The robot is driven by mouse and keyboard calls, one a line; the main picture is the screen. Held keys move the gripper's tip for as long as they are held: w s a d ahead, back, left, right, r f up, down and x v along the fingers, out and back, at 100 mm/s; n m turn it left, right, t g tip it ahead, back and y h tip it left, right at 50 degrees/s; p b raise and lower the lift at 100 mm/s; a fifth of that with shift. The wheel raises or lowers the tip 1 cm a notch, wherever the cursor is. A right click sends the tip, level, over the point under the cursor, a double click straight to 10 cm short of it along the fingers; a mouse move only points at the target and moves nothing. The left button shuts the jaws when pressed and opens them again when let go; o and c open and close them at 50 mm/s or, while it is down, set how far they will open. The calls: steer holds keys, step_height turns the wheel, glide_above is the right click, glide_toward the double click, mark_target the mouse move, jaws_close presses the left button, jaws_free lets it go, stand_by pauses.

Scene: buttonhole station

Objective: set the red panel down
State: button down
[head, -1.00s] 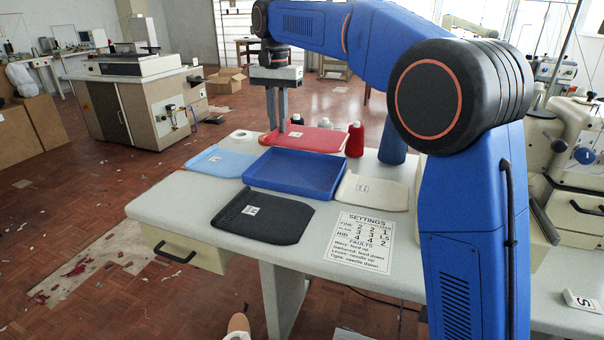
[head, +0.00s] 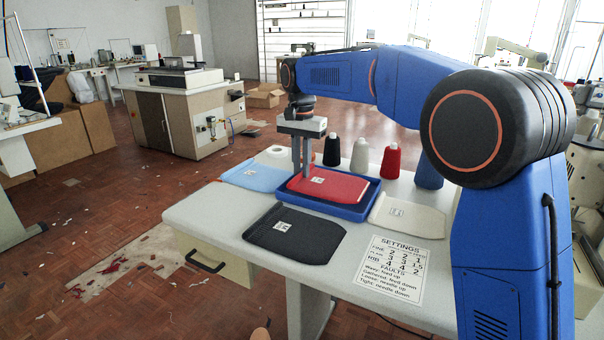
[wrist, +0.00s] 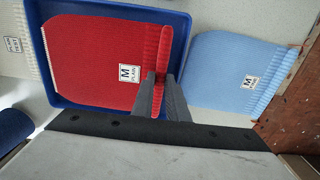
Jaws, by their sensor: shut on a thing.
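The red panel (head: 340,187), with a white label, lies over the blue tray (head: 342,211) in the head view. Its outline sits within the tray's rim at the front and right. My gripper (head: 302,172) points down at the panel's left edge and is shut on it. In the wrist view the fingers (wrist: 160,82) pinch the ribbed edge of the red panel (wrist: 90,60), and the label reads "M PLAIN". The tray rim (wrist: 42,70) shows around part of it. I cannot tell whether the panel rests fully on the tray floor.
A light blue panel (head: 255,176) lies left of the tray, a black panel (head: 294,237) in front, a cream panel (head: 405,214) right. A settings card (head: 390,268) lies at front right. Black (head: 331,150), white (head: 359,156) and red (head: 391,161) cones and a white roll (head: 278,153) stand behind.

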steer(key=shift+f, duration=1.1)
steer(key=c, duration=2)
jaws_free()
steer(key=shift+f, duration=0.1)
step_height(320, 180, up, 12)
steer(key=shift+r, duration=0.15)
